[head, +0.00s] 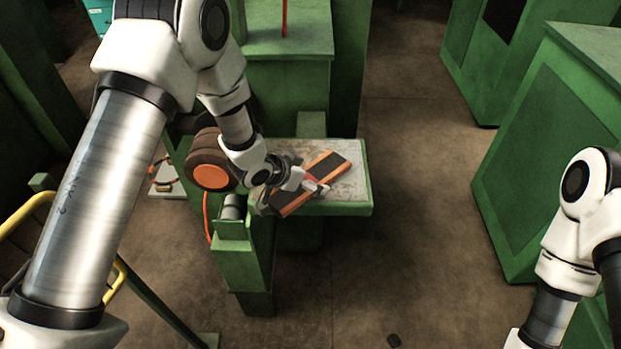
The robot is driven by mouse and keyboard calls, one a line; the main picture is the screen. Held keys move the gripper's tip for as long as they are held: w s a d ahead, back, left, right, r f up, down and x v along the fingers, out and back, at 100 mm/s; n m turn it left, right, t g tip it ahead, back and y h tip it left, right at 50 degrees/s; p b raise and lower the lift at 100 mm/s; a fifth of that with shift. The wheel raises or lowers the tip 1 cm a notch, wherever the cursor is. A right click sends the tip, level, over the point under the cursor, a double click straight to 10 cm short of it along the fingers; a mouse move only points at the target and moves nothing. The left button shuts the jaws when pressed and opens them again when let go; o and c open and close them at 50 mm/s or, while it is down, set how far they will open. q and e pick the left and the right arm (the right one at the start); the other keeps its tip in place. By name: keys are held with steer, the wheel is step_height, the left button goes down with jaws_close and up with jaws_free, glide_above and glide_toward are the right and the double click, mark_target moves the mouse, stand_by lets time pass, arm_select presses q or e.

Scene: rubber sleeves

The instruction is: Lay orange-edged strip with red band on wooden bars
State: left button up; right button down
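A dark strip with orange edges (334,167) lies slantwise over the pale-topped green table (352,199), its far end toward the upper right. My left gripper (316,188) is at the middle of the strip, its fingers over or around it. Whether the fingers are closed on the strip is too small to tell. Wooden bars cannot be told apart from the strip's orange edges here. My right arm shows at the right edge, but its gripper is out of view.
A dark roller with an orange end (211,177) stands just left of the table. Green machine housings stand behind (290,85) and at the right (545,150). A yellow rail (28,213) is at the left. Brown floor (425,200) is clear between table and right housing.

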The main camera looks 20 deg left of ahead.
arm_select(q)
steer(key=shift+s+a+r, duration=0.2)
steer(key=shift+s+r, duration=0.05)
steer(key=shift+s, duration=0.15)
steer(key=c, duration=1.1)
steer(key=shift+w+d+f, duration=0.1)
steer(key=shift+w+d, duration=0.05)
steer(key=shift+c, duration=0.4)
